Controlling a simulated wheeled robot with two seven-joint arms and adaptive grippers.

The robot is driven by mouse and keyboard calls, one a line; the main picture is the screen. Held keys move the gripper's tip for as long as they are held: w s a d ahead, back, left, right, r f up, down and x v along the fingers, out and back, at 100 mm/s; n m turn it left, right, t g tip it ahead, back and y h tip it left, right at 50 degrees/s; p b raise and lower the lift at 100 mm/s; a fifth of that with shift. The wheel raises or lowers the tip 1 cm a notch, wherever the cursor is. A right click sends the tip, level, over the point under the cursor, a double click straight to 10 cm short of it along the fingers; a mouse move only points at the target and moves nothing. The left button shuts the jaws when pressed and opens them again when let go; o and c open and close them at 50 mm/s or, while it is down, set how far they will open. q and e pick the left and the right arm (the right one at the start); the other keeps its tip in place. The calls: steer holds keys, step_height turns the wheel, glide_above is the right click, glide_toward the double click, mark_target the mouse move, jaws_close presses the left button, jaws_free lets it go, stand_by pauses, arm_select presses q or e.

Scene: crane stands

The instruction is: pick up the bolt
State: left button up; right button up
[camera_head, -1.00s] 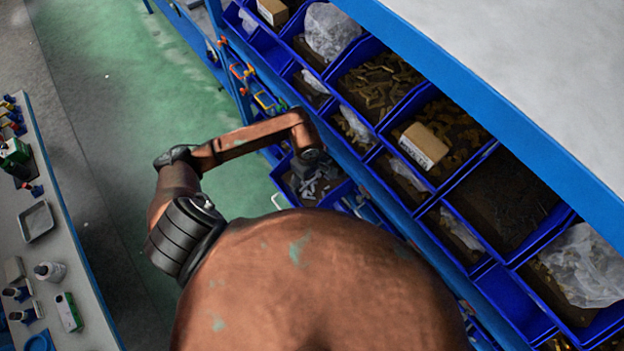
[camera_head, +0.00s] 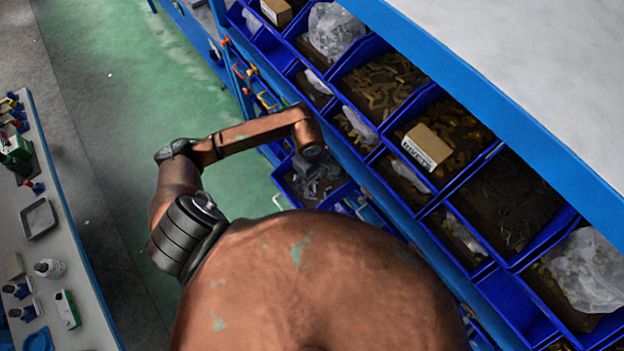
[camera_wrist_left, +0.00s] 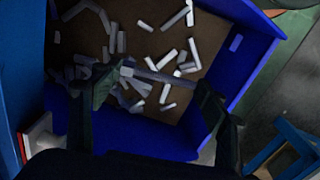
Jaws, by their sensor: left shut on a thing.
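In the left wrist view, my left gripper (camera_wrist_left: 157,82) has its two dark fingers at the ends of a long grey bolt (camera_wrist_left: 165,77) and is shut on it lengthwise. The bolt lies across the gap between the fingertips, above a blue bin (camera_wrist_left: 150,140) with several loose grey pieces on its brown floor. I cannot tell whether the bolt still touches the pieces under it. In the head view, my left gripper (camera_head: 316,185) shows small and partly hidden below the wrist, over the same bin. My right gripper is not in view.
Rows of blue bins (camera_head: 480,168) with metal parts, bags and a small box (camera_head: 427,147) fill the rack on the right, under a pale top (camera_head: 530,60). A bench (camera_head: 65,270) with a tray and bottles stands at the left. Green floor (camera_head: 150,90) lies between.

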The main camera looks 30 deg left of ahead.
arm_select(q)
steer(key=s+r+p, duration=0.3)
steer(key=s+r, duration=0.8)
steer(key=s, duration=0.3)
steer(key=shift+d+r, duration=0.2)
steer(key=shift+r, duration=0.15)
